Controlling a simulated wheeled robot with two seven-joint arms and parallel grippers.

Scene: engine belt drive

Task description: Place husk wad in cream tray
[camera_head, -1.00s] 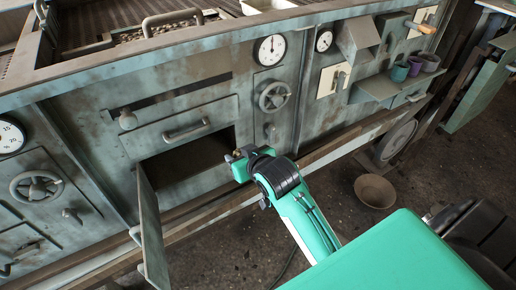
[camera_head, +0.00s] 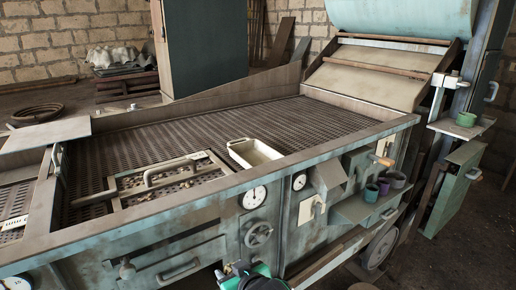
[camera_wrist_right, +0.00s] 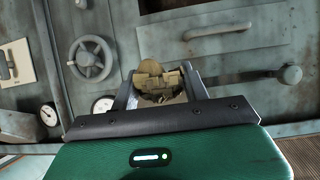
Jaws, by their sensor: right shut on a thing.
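The cream tray (camera_head: 232,150) sits on the perforated bed of the machine, just behind its front rail, above a round gauge. Its inside looks empty. My right gripper (camera_head: 238,270) shows only partly at the bottom edge of the head view, below and in front of the tray, at the machine's front. In the right wrist view my right gripper (camera_wrist_right: 158,92) is shut on a tan, rough lump, the husk wad (camera_wrist_right: 156,78), between its two fingers. The wad cannot be made out in the head view. My left gripper is not in view.
A framed sieve with a handle (camera_head: 165,178) lies on the bed left of the tray. The raised front rail (camera_head: 330,150) runs along the bed. Green and purple cups (camera_head: 384,186) stand on a shelf at right. A handwheel (camera_head: 258,234) sticks out of the front panel.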

